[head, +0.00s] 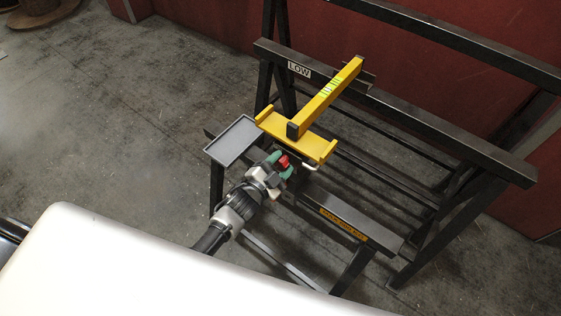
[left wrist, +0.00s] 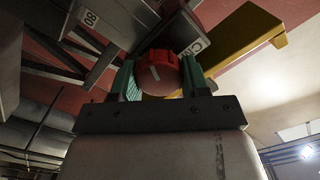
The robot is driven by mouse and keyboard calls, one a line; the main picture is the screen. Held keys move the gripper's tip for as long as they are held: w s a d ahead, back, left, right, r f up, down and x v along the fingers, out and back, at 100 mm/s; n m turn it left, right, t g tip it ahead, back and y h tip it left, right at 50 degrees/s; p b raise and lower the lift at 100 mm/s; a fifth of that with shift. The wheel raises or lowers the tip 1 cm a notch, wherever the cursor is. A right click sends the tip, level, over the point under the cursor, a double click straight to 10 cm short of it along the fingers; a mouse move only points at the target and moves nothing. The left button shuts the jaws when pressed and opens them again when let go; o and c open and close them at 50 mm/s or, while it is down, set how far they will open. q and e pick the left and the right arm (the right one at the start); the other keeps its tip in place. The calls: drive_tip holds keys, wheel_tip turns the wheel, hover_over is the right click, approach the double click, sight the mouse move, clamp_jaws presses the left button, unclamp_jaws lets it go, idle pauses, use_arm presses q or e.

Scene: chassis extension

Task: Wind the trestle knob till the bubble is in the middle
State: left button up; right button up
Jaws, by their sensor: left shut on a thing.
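The red trestle knob (head: 284,161) sits below the front edge of the yellow cradle (head: 300,138). My left gripper (head: 281,163) has its green fingers on both sides of the knob and is shut on it. In the left wrist view the red knob (left wrist: 161,73), with a pale line on its face, is between the green fingers (left wrist: 161,82). A yellow level (head: 328,95) lies across the cradle and the dark trestle rail. Its vial (head: 330,87) shows yellow-green, but the bubble is too small to place. My right gripper is not in view.
The dark trestle (head: 420,130) has a LOW label (head: 299,70) on its rail. A grey tray (head: 233,140) stands left of the cradle. A lower beam with an orange label (head: 343,224) runs to the right. Open concrete floor (head: 120,110) lies to the left.

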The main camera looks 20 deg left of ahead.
use_arm(q)
drive_tip(key=n, duration=0.4)
drive_tip(key=shift+a+p, duration=0.1)
drive_tip(key=shift+p, duration=0.3)
drive_tip(key=n, duration=0.4)
drive_tip(key=shift+n, duration=0.3)
drive_tip(key=o, duration=0.9)
drive_tip(key=shift+a, duration=0.1)
drive_tip(key=v, duration=1)
drive_tip(key=shift+s+a, duration=0.1)
drive_tip(key=shift+s, duration=0.25)
